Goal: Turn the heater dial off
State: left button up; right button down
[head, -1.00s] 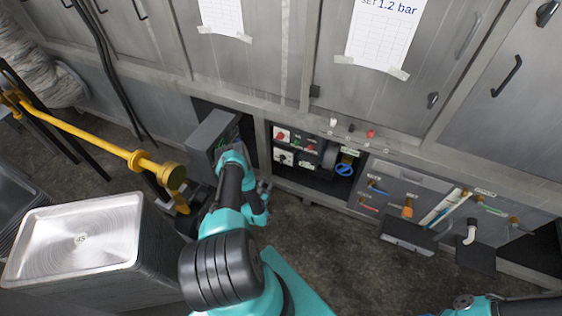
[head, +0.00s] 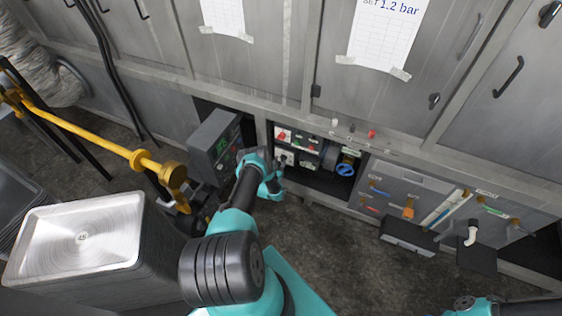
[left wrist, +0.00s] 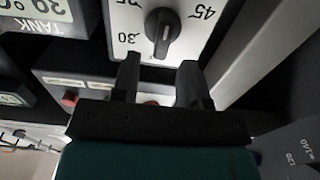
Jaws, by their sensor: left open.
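The heater dial (left wrist: 162,33) is a black knob on a white plate marked 30, 35 and 45 in the left wrist view. Its grip bar stands roughly upright in that picture. In the head view the small control panel (head: 284,136) sits in the open bay under the cabinets. My left gripper (left wrist: 160,75) is open, its two dark fingers just below the dial in the wrist picture, with nothing between them. In the head view this gripper (head: 274,182) is at the panel's lower left. My right gripper is out of view.
A grey box with a green display (head: 215,140) stands left of my arm. A blue valve wheel (head: 345,170) is right of the panel. A stack of metal pans (head: 75,235) and a yellow pipe (head: 95,140) are at left. A display marked TANK (left wrist: 40,15) is beside the dial.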

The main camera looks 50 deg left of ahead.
aim_at(283, 159)
pick_arm(q)
jog(key=shift+x, duration=1.1)
grip_shut()
